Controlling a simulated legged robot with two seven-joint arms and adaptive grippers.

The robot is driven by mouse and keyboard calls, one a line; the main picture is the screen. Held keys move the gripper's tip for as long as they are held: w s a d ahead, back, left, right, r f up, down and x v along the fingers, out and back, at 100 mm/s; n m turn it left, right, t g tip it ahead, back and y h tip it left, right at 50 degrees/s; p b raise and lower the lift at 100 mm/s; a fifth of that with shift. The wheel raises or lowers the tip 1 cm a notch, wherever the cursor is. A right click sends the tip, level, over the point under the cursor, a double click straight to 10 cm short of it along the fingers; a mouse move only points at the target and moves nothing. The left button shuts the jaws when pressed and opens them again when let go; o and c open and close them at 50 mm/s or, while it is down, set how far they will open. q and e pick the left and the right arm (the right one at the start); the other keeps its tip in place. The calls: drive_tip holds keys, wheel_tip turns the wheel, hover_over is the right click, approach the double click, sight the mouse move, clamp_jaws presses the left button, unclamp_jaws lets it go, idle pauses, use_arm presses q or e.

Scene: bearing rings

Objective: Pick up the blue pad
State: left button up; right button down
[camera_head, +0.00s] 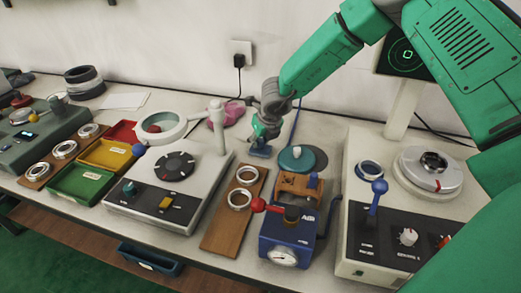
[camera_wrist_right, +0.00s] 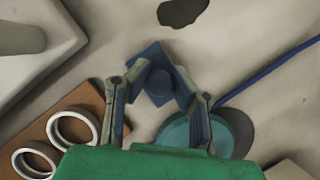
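The blue pad (camera_wrist_right: 158,80) is a small dark blue square with a round raised knob. In the right wrist view it shows near the middle, at the tips of my fingers. In the head view the blue pad (camera_head: 261,152) is a small patch on the table just below the gripper. My right gripper (camera_head: 264,134) points down over it, and its fingers (camera_wrist_right: 158,98) are spread apart, one on each side of the pad. I cannot tell whether either finger touches it. My left gripper is not in view.
A teal round part (camera_head: 297,158) stands close to the right of the pad. A wooden board with white rings (camera_head: 240,198) and a blue device (camera_head: 287,240) lie nearer. A white post (camera_head: 217,130) rises at the left. A blue cable (camera_wrist_right: 270,72) runs nearby.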

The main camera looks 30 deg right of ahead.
sight(261, 140)
drive_tip(key=shift+d+r, duration=0.1)
drive_tip(key=shift+r, duration=0.05)
drive_tip(key=shift+r, duration=0.25)
wheel_tip(261, 140, up, 17)
drive_tip(key=p, duration=0.2)
drive_tip(key=shift+r, duration=0.1)
